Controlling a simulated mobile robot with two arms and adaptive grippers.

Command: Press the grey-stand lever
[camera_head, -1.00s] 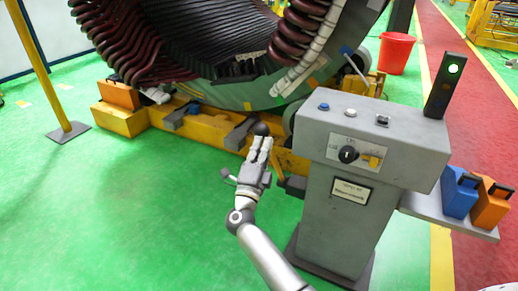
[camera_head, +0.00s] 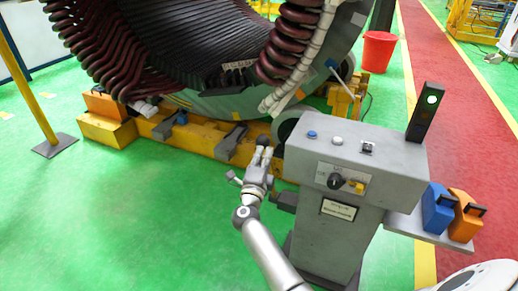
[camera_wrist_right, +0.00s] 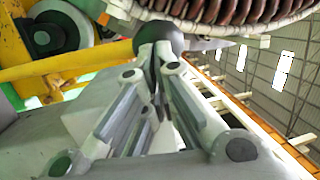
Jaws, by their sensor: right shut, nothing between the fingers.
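The grey stand (camera_head: 355,160) is a control pedestal right of centre in the head view. A dark ball knob (camera_head: 263,140), likely the lever's end, shows at its left; its shaft is hidden or too small to make out. My right gripper (camera_head: 263,156) is shut and empty, with its fingertips right at the knob. In the right wrist view the ball (camera_wrist_right: 161,36) sits just beyond the closed fingertips (camera_wrist_right: 156,62); I cannot tell whether they touch. My left gripper is not in view.
The large stator (camera_head: 190,50) with dark red coils stands behind on a yellow base (camera_head: 190,140). Blue (camera_head: 437,208) and orange (camera_head: 466,215) boxes sit on the stand's side shelf. A red bucket (camera_head: 378,50) is farther back.

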